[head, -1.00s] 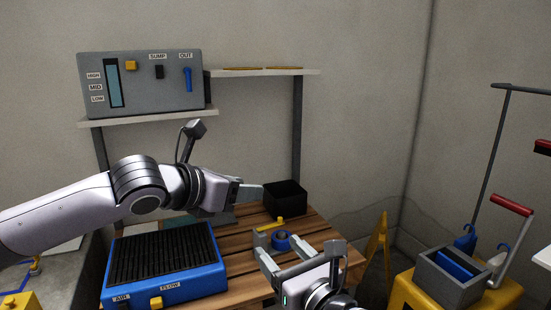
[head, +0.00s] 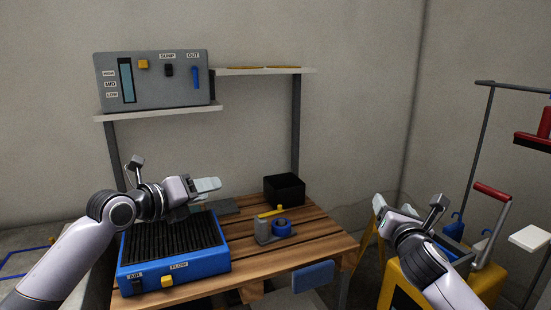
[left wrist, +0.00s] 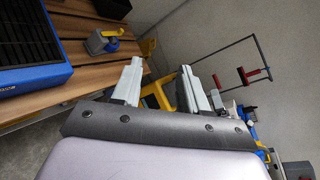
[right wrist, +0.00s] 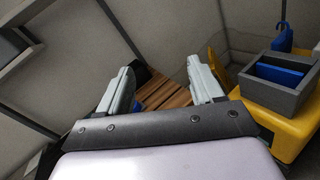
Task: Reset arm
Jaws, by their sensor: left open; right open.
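My left gripper (head: 207,187) is raised over the right part of the blue dryer box (head: 215,268) with its black slatted top, at the left of the wooden table. In the left wrist view its two fingers (left wrist: 160,85) stand apart with nothing between them. My right gripper (head: 392,212) is up in front of the yellow mop bucket, right of the table. In the right wrist view its fingers (right wrist: 163,92) are apart and empty.
A grey control panel (head: 155,80) sits on a wall shelf. The yellow bucket (head: 395,285) stands at the right.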

